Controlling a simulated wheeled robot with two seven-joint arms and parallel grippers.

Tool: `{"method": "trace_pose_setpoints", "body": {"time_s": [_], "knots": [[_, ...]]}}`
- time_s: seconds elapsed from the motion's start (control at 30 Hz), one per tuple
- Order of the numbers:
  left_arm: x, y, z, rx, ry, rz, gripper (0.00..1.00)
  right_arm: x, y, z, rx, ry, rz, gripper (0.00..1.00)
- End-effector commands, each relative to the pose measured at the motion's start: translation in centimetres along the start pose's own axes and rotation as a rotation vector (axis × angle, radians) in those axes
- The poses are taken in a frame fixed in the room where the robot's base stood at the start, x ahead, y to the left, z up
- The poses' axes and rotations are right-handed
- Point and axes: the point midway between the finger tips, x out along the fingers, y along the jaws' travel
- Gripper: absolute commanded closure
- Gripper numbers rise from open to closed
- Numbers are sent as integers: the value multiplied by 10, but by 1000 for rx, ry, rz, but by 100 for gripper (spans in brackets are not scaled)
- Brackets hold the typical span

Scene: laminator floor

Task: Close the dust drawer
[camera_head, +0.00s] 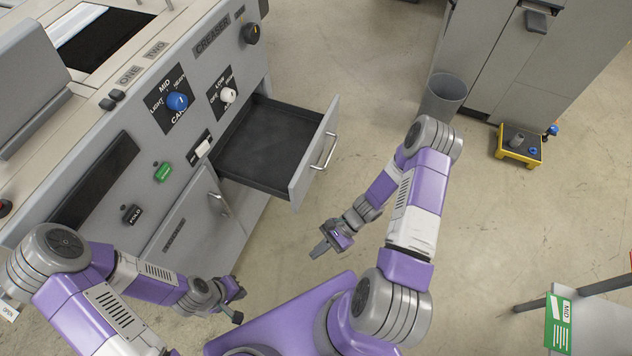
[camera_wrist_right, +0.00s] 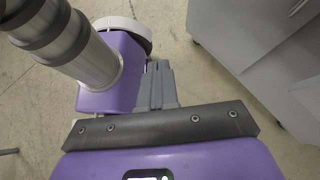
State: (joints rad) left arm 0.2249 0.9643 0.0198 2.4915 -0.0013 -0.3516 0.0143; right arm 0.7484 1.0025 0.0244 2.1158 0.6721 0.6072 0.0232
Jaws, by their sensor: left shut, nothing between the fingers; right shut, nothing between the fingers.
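The dust drawer (camera_head: 262,152) is pulled out from the front of the grey laminator, in the head view. Its dark inside looks empty, and its grey front panel (camera_head: 316,155) carries a bar handle (camera_head: 326,152). My right gripper (camera_head: 319,251) is shut and empty, below and apart from the drawer front, over the floor; its closed fingers also show in the right wrist view (camera_wrist_right: 158,88). My left gripper (camera_head: 238,306) is shut and empty, low in front of the machine's lower cabinet and apart from the drawer.
The laminator panel (camera_head: 155,135) has knobs, a green button and switches. A grey bin (camera_head: 443,97) stands by a grey cabinet (camera_head: 530,60), with a yellow tray (camera_head: 518,146) on the floor. A table with a green card (camera_head: 558,322) is at lower right. Floor beyond the drawer is clear.

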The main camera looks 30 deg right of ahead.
Motion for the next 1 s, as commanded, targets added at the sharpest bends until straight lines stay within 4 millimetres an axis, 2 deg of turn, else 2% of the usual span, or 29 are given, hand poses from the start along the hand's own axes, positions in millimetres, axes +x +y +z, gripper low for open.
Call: {"method": "trace_pose_setpoints", "body": {"time_s": [0.03,0.1,0.2,0.3,0.4,0.5,0.67,1.0], "knots": [[8,-3,0,0,0,0,100,-13,-12,-14,104,-78,-115,100],[13,-5,-1,0,1,0,100,-38,-32,-25,215,-191,-276,100],[20,-7,-1,0,1,0,100,-83,-53,-44,314,-329,-506,100],[24,-9,-2,0,1,0,100,-127,-63,-62,359,-430,-703,100],[27,-10,-2,0,1,0,100,-161,-65,-75,370,-492,-842,100],[28,-11,-2,0,1,0,100,-181,-65,-81,369,-526,-918,100],[30,-11,-2,0,1,0,100,-183,-75,-79,365,-540,-944,100],[38,-14,-2,0,1,0,100,-148,-132,-59,363,-540,-937,100]]}}
